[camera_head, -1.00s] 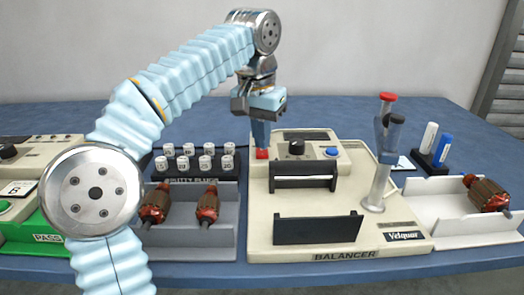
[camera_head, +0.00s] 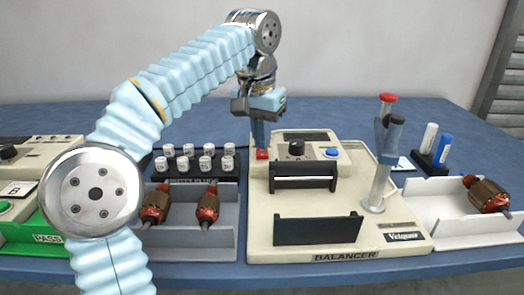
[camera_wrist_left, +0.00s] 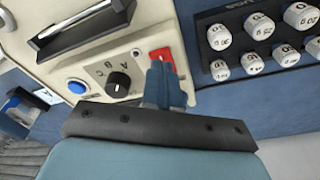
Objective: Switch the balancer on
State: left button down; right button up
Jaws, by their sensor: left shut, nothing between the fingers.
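The balancer (camera_head: 350,250) is a cream machine in the middle of the table in the head view, with two black supports on it. A red switch (camera_head: 262,154) sits at its back left corner. It also shows in the left wrist view (camera_wrist_left: 161,54). My left gripper (camera_head: 261,146) is shut and empty, pointing down with its fingertips at the red switch. In the left wrist view its blue fingers (camera_wrist_left: 163,68) overlap part of the switch, so contact and the switch's position are hard to tell. A black knob (camera_wrist_left: 118,84) and a blue button (camera_wrist_left: 77,87) sit beside it.
A rack of white balance pots (camera_head: 195,160) stands left of the balancer. A grey tray (camera_head: 222,237) holds two armatures. A white tray (camera_head: 440,230) on the right holds another armature (camera_head: 488,195). A post with a red top (camera_head: 388,98) rises from the balancer's right side.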

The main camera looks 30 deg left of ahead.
aim_at(262, 154)
pick_arm(q)
jog(key=shift+f+b, duration=0.65)
jog(key=shift+f, duration=0.2)
dwell(0.9)
jog(key=shift+r, duration=0.1)
notch_tip(262, 154, up, 3)
jog(key=p, duration=0.3)
jog(key=shift+r, duration=1.95)
